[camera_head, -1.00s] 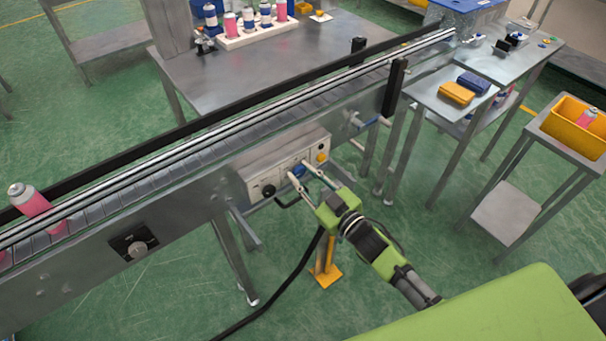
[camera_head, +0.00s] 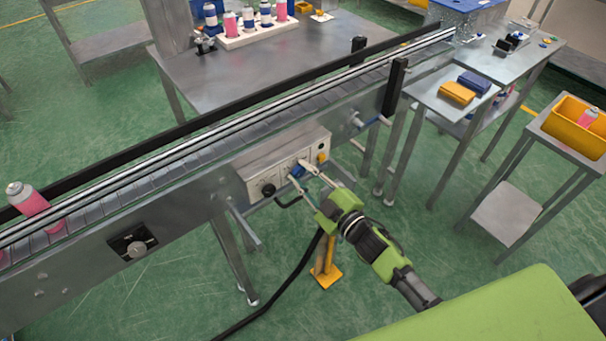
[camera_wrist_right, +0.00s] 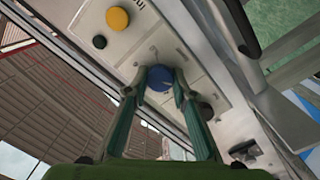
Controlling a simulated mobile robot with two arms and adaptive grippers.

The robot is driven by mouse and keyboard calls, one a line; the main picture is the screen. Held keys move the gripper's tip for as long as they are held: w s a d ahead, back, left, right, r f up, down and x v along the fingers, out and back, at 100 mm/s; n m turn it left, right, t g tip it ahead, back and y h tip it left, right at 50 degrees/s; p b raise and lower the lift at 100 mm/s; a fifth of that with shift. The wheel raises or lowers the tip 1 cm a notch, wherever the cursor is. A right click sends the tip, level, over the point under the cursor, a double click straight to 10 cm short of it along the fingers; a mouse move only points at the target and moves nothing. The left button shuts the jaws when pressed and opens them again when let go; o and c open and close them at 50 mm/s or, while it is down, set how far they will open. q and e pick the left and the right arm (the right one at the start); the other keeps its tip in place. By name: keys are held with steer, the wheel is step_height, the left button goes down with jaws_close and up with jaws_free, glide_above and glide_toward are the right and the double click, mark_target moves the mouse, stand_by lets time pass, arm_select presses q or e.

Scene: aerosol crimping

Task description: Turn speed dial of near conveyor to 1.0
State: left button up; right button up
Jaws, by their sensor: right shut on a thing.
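The near conveyor (camera_head: 185,205) runs diagonally across the head view, with a grey control box (camera_head: 262,165) on its front side. A blue dial (camera_head: 297,171) sits on the box; it also shows in the right wrist view (camera_wrist_right: 160,78). My right gripper (camera_head: 307,172) is shut on the blue dial, one finger on each side of it, as the right wrist view shows (camera_wrist_right: 160,88). The scale marks around the dial are too small to read. A black knob (camera_head: 268,190) is left of the dial. My left gripper is not in view.
A yellow button (camera_head: 322,157) is on the box's right end. Small tables stand right, one with a yellow bin (camera_head: 575,125).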

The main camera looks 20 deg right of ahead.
steer(key=o, duration=1.1)
steer(key=v, duration=1.2)
